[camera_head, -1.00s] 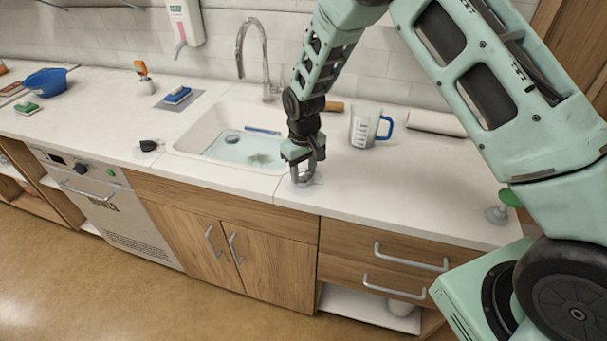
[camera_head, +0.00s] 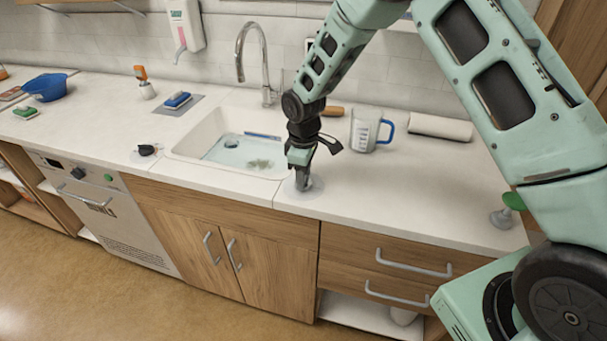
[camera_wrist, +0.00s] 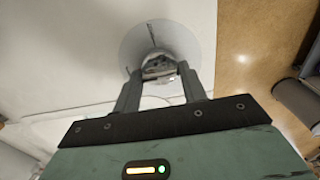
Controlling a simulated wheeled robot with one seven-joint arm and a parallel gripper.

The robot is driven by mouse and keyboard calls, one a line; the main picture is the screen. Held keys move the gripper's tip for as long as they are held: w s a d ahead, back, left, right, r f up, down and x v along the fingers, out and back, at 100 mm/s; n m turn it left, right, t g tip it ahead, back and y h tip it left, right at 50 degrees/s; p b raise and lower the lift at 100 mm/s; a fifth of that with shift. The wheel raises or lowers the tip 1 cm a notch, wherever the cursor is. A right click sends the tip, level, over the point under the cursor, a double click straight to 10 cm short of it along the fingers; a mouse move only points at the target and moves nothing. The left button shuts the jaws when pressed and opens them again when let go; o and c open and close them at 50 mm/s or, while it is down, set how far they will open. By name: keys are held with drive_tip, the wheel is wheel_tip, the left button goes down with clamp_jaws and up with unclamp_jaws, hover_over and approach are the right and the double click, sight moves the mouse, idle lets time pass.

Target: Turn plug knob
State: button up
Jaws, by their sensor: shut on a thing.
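The plug knob is a small shiny metal knob (camera_wrist: 158,66) on a round pale base plate (camera_head: 312,188) on the worktop, right of the sink near the front edge. In the wrist view it sits between the fingertips, with the grey disc of its base around it. My gripper (camera_head: 302,184) points down and is shut on this knob, which its fingers mostly hide in the head view. The sink (camera_head: 190,140) has water in its bottom, with a darker patch in it.
A black knob (camera_head: 147,150) stands left of the sink and a green-topped one (camera_head: 513,201) at the right end of the worktop. The tap (camera_head: 255,62) rises behind the sink.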

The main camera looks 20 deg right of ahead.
idle(0.4)
drive_tip(key=o, duration=1)
wheel_tip(320, 180, up, 18)
drive_tip(key=b, duration=0.3)
drive_tip(key=shift+f, duration=0.25)
drive_tip(key=s+a+r+m, duration=0.1)
drive_tip(key=s+a, duration=0.3)
drive_tip(key=s, duration=0.4)
drive_tip(key=s+a+r, duration=0.1)
drive_tip(key=s+a, duration=0.3)
drive_tip(key=s, duration=0.5)
drive_tip(key=s+f, duration=0.1)
drive_tip(key=s, duration=0.4)
drive_tip(key=s+d+f+m, duration=0.1)
drive_tip(key=s, duration=0.5)
drive_tip(key=s+m, duration=0.1)
drive_tip(key=s, duration=0.4)
drive_tip(key=shift+s+d+f+y, duration=0.3)
drive_tip(key=shift+s+f, duration=0.1)
